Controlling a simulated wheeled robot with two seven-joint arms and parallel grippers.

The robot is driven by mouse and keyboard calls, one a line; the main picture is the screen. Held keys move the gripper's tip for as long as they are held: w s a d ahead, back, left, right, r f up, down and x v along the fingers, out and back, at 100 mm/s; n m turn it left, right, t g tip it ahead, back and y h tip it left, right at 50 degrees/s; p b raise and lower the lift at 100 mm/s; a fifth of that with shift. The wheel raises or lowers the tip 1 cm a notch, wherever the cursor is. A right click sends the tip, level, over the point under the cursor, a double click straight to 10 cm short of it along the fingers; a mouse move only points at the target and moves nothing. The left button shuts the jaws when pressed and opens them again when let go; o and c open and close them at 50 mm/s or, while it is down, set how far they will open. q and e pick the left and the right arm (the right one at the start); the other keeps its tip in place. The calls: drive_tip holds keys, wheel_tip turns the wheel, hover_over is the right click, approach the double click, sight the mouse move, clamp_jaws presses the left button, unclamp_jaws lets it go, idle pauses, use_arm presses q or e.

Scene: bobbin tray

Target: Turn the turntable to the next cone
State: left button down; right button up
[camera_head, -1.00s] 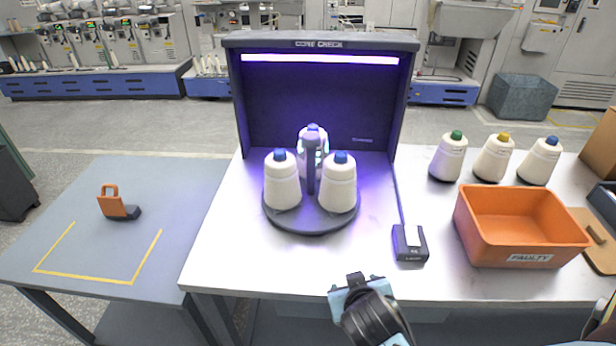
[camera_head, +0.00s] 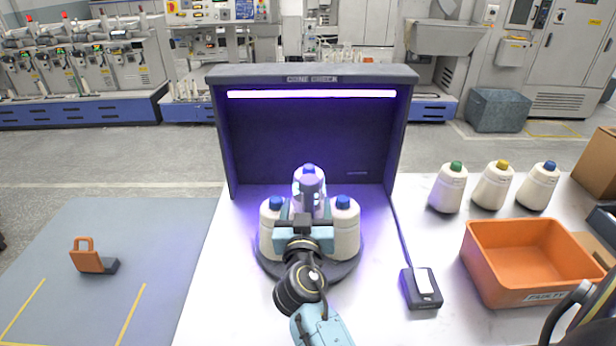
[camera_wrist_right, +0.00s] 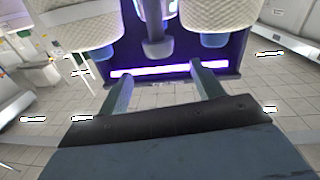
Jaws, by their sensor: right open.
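The dark round turntable (camera_head: 350,272) sits in front of the lit cone check booth (camera_head: 300,140) and bears three white cones with blue tips. The left front cone (camera_head: 267,222) and right front cone (camera_head: 345,235) flank my right gripper (camera_head: 306,220); the back cone (camera_head: 308,172) is partly hidden behind the grey central post (camera_head: 313,188). The right gripper is open above the turntable's front. In the right wrist view, its two fingers (camera_wrist_right: 161,82) are spread, with the post (camera_wrist_right: 155,48) beyond and between them, apparently not gripped. My left gripper is not in view.
An orange faulty bin (camera_head: 490,275) stands at the right, with three cones with green, yellow and blue tips (camera_head: 492,187) behind it. A dark cabled holder (camera_head: 421,289) lies right of the turntable.

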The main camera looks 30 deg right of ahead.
sight(309, 186)
drive_tip(key=p+x, duration=0.1)
drive_tip(key=x, duration=0.7)
drive_tip(key=shift+d+p, duration=0.1)
drive_tip(key=shift+p, duration=0.2)
drive_tip(key=shift+w+d+f, duration=0.1)
drive_tip(key=shift+w+d, duration=0.3)
drive_tip(key=shift+w, duration=0.2)
drive_tip(key=shift+c, duration=0.4)
drive_tip(key=c, duration=1.3)
drive_tip(key=shift+n+y, duration=0.3)
